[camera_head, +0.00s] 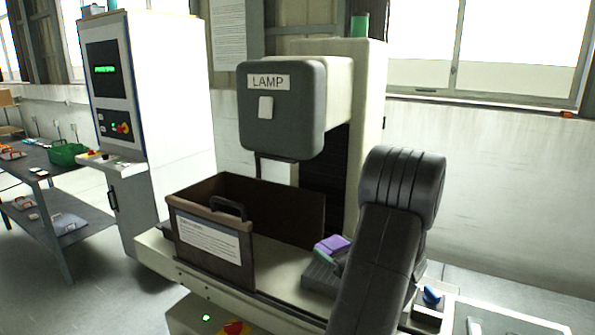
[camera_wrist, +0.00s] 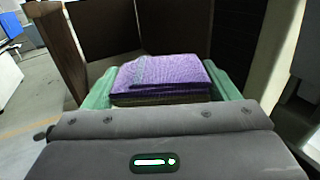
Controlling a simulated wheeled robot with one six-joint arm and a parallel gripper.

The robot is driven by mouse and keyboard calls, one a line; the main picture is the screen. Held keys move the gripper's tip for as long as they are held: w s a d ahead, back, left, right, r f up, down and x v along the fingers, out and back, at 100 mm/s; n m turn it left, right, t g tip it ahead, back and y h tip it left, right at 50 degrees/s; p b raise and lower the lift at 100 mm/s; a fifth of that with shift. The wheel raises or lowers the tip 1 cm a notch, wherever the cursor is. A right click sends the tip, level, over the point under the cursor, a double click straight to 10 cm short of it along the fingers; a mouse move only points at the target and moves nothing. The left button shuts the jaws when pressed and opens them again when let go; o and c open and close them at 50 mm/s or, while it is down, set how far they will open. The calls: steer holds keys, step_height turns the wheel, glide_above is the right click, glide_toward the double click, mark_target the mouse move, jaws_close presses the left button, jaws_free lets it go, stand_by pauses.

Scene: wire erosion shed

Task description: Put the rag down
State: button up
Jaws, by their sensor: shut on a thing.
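A folded purple rag (camera_wrist: 165,75) sits between the green fingers of my gripper (camera_wrist: 168,85) in the wrist view. My gripper is shut on it. In the head view the rag (camera_head: 333,244) shows as a small purple patch beside my dark arm, at the right end of the open brown box on the machine. My arm hides most of my gripper there. Whether the rag touches the surface below it cannot be told.
The open box (camera_head: 212,250) with a handle and a label stands on the pale machine bed. A grey head marked LAMP (camera_head: 283,110) hangs above it. A control cabinet (camera_head: 165,110) stands at the left, beside a bench (camera_head: 50,170) with several small items.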

steer(key=a+f+m+h, duration=0.1)
steer(key=a+f, duration=0.1)
steer(key=a, duration=0.1)
steer(key=a+f+m+t+h, duration=0.1)
steer(key=a+f+h, duration=0.1)
steer(key=a, duration=0.2)
steer(key=a+f+m+t+h, duration=0.1)
steer(key=a+f+h, duration=0.1)
steer(key=a, duration=0.1)
steer(key=shift+s+a+f+m, duration=0.15)
steer(key=shift+s+m, duration=0.1)
steer(key=shift+m, duration=0.05)
steer(key=shift+s+a, duration=0.1)
